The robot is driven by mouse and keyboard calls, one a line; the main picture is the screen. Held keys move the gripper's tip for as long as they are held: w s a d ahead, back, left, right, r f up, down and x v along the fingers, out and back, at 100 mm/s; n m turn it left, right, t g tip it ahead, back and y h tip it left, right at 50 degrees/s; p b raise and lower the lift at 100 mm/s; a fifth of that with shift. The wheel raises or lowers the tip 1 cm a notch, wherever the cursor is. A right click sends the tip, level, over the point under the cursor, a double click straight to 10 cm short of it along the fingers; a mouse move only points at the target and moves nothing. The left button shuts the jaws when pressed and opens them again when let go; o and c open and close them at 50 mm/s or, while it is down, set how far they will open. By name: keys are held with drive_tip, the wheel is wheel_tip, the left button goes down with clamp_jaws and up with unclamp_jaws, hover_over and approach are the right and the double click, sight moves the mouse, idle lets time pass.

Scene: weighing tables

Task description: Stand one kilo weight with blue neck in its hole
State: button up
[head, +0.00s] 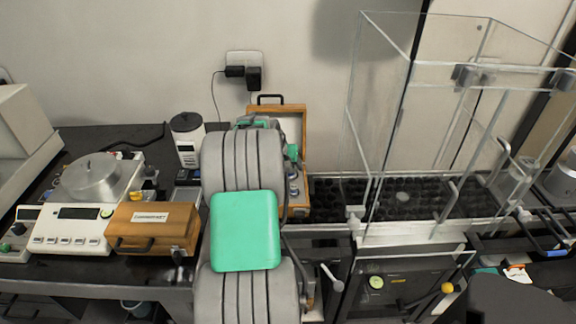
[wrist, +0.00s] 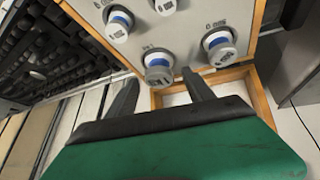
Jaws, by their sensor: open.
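An open wooden case (wrist: 258,88) with a grey panel (wrist: 185,32) fills the upper part of the wrist view. One blue-necked weight (wrist: 158,67) is at the panel's near edge, just beyond and between the fingertips of my open gripper (wrist: 160,80). Another weight (wrist: 218,46) stands to its right, and one more (wrist: 118,23) to its upper left. In the head view my arm hides much of the case (head: 293,118).
A closed wooden box (head: 150,225) and a white balance (head: 75,232) stand on the left. A glass enclosure (head: 400,120) stands on the right, with a dark bumpy surface (head: 340,190) beside the case. A wall socket (head: 245,62) is behind.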

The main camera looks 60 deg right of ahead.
drive_tip(key=v, duration=1.1)
drive_tip(key=shift+a+r, duration=0.2)
drive_tip(key=shift+r, duration=0.1)
drive_tip(key=shift+s, duration=0.1)
